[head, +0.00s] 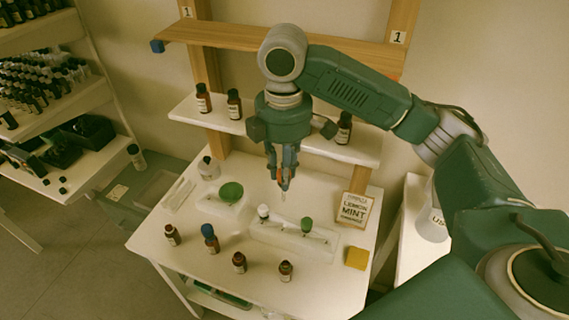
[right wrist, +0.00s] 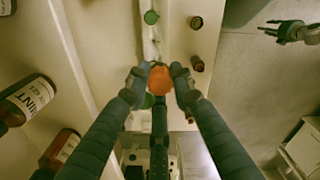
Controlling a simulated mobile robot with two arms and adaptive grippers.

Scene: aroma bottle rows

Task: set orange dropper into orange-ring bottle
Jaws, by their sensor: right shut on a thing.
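My right gripper (head: 285,184) is shut on the orange dropper (right wrist: 160,80), which also shows as a small patch of orange between the fingers in the head view. Its pale tip hangs in the air above the white table, behind the white rack (head: 272,238). Small brown bottles stand along the front of the table: one at left (head: 172,235), one with a blue top (head: 210,239), and two open-looking ones (head: 239,262) and (head: 285,271). I cannot make out an orange ring on any. My left gripper (right wrist: 268,27) shows open and empty in the right wrist view.
The rack holds a white-topped dropper (head: 263,212) and a green-topped one (head: 306,225). A shelf (head: 190,109) with bottles is behind.

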